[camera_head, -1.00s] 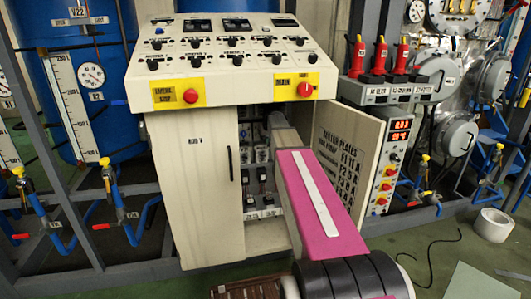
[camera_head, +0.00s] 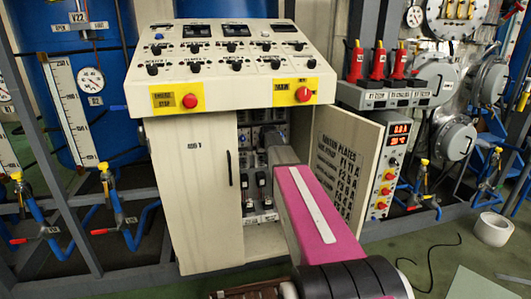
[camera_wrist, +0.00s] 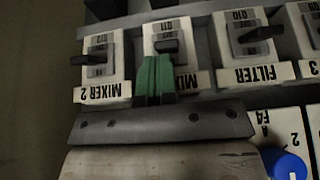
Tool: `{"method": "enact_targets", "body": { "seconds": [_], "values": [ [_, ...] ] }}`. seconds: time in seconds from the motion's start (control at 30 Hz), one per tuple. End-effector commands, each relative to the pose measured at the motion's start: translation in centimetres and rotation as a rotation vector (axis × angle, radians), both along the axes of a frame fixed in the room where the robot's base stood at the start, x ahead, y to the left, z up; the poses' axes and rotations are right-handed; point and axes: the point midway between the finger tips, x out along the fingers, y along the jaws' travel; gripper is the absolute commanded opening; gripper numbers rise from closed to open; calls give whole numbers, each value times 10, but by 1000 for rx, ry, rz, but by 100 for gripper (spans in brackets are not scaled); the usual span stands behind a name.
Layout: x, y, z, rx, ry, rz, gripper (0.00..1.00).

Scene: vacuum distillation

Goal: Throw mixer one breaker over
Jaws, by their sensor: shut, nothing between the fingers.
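In the wrist view, the middle breaker (camera_wrist: 163,32) has a label that is partly covered; only "MI" shows, along with Q11. Its dark toggle (camera_wrist: 167,46) lies just past my fingertips. My gripper (camera_wrist: 155,62) is shut, its green fingers together in front of this breaker's lower part. The fingers look very close to the toggle; I cannot tell whether they touch it. The mixer 2 breaker (camera_wrist: 103,66) is to the left, with its dark lever pointing left. In the head view, my gripper is hidden inside the open cabinet (camera_head: 262,236).
The filter breaker (camera_wrist: 254,48) sits close on the right, with another breaker beyond it. A blue round knob (camera_wrist: 285,164) is at the lower right. In the head view, the cabinet's open door (camera_head: 345,165) stands right of my arm, and the closed door (camera_head: 195,200) is left.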

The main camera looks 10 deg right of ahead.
Motion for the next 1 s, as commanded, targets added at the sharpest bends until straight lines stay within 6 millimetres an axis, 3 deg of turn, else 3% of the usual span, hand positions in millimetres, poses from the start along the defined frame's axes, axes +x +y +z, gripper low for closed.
{"method": "enact_targets", "body": {
  "seconds": [1.0],
  "values": [
    [-3,0,-10,0,-88,-1,0]
  ]
}}
